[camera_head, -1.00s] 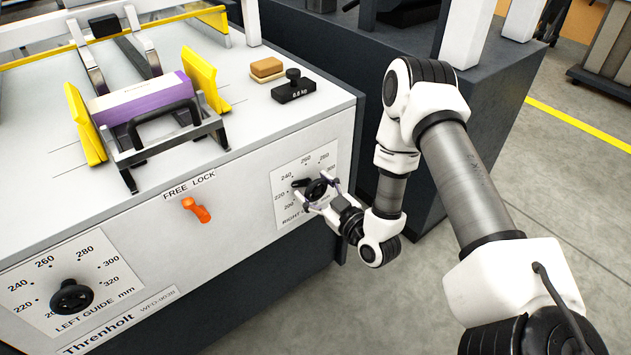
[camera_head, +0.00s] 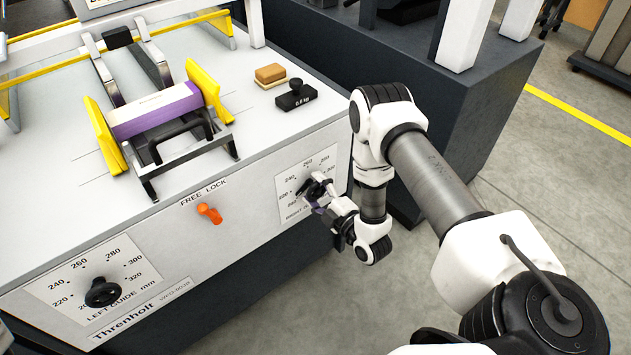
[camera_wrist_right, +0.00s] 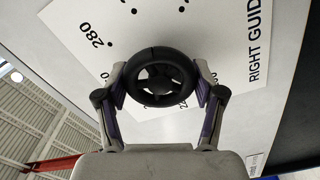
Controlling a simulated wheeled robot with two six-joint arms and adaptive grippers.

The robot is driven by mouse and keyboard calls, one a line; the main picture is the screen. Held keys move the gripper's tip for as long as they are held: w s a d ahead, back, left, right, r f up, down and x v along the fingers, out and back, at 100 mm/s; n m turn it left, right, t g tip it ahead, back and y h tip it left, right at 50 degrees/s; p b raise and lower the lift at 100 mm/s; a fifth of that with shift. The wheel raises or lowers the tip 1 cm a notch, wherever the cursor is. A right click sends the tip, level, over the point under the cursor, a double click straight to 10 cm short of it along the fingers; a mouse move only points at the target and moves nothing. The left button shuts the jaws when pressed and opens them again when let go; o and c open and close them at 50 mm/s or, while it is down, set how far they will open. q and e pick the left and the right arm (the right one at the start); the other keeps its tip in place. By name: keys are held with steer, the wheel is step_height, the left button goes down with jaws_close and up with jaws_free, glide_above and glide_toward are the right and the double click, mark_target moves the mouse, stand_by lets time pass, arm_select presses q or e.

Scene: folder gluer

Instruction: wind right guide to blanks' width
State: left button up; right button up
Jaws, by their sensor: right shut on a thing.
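The right guide's black handwheel (camera_wrist_right: 162,78) sits on its white dial plate (camera_head: 292,207) on the machine's front. My right gripper (camera_head: 318,190) is at this wheel. In the right wrist view, its two fingers (camera_wrist_right: 162,92) are shut on the wheel's rim from opposite sides. The dial's set value cannot be read. On the machine top, a purple and white stack of blanks (camera_head: 155,110) lies between the yellow right guide (camera_head: 206,90) and the yellow left guide (camera_head: 103,135). Any small gap at the right guide cannot be judged. My left gripper is out of view.
An orange lever (camera_head: 209,213) under the FREE LOCK label is left of the dial. The left guide's black knob (camera_head: 102,292) is farther left. A black weight (camera_head: 296,95) and a tan block (camera_head: 270,74) stand on top. Clear floor lies right of the machine.

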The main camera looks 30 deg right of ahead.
steer(key=shift+n+p, duration=1.15)
steer(key=shift+n, duration=0.35)
steer(key=o, duration=1.2)
steer(key=shift+c, duration=0.2)
